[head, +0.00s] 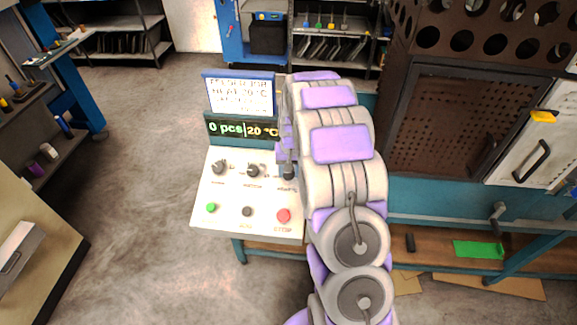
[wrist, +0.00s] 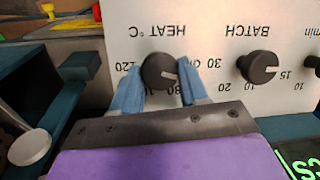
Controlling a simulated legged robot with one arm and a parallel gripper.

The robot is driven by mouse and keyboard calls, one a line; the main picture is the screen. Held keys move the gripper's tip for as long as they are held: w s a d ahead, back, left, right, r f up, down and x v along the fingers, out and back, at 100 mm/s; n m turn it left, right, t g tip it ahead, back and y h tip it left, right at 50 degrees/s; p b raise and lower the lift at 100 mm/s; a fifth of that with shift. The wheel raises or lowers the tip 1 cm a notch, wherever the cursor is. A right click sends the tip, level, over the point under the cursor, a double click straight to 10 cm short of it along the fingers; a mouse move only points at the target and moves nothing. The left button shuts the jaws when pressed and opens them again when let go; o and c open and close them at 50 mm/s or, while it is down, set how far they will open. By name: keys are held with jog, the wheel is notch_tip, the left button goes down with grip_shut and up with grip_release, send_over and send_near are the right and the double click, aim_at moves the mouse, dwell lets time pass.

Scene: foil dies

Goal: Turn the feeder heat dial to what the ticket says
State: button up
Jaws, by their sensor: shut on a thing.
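The heat dial (wrist: 160,72) is a dark round knob with a white pointer line, under an upside-down "HEAT °C" label in the wrist view. My gripper (wrist: 158,75) has its two blue fingers on either side of the knob, shut on it. The pointer aims right and slightly down in that view; the fingers partly cover the scale. In the head view, the ticket (head: 239,97) stands above the panel; its heat line seems to read 20 °C, but the print is blurred. The display (head: 242,129) shows "0 pcs" and "20 °C".
The batch dial (wrist: 258,67) is beside the heat dial. A brown perforated cabinet (head: 448,120) stands right of my arm. Floor at left is clear.

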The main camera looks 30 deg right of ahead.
jog(key=m+p, duration=0.2)
jog(key=shift+r+m+t+y, duration=0.25)
jog(key=shift+m+t+y, duration=0.05)
jog(key=shift+m+t, duration=0.1)
jog(key=m+p, duration=0.1)
jog(key=m+t+p, duration=0.1)
jog(key=m+p, duration=0.1)
jog(key=shift+s+d+f+m, duration=0.1)
jog(key=shift+s+m, duration=0.05)
jog(key=shift+m, duration=0.15)
jog(key=shift+f+m+p, duration=0.15)
jog(key=shift+m+p, duration=0.45)
jog(key=shift+m, duration=0.1)
jog(key=shift+t, duration=0.3)
jog(key=o, duration=1)
jog(key=shift+o, duration=0.2)
